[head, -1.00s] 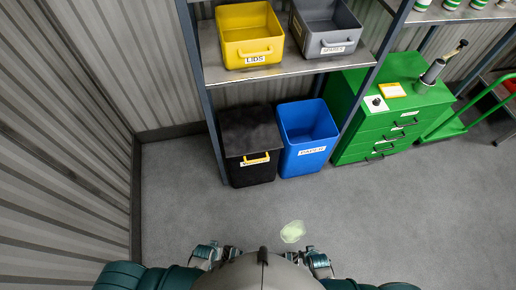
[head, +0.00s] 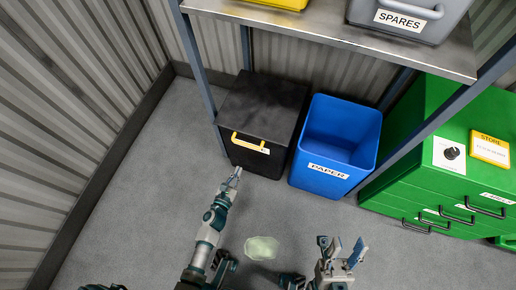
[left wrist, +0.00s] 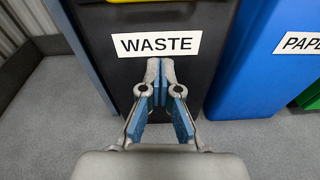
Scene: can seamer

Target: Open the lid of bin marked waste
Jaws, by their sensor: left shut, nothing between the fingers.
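The black waste bin (head: 262,122) stands on the floor under the shelf, its flat lid (head: 265,103) closed. A yellow handle (head: 250,142) runs across its front near the lid. In the left wrist view the bin front (left wrist: 120,75) carries a white WASTE label (left wrist: 157,44), with a bit of the yellow handle (left wrist: 103,12) at the top edge. My left gripper (head: 236,172) is shut and empty, in front of the bin and below the handle; its fingertips (left wrist: 160,66) appear just below the label. My right gripper (head: 342,246) is open and empty, low in the head view, away from the bin.
An open blue PAPER bin (head: 335,148) stands right of the waste bin. A shelf (head: 330,32) overhangs both, with a post (head: 196,55) at left. Green drawers (head: 430,170) stand at right. A pale patch (head: 262,247) lies on the clear floor.

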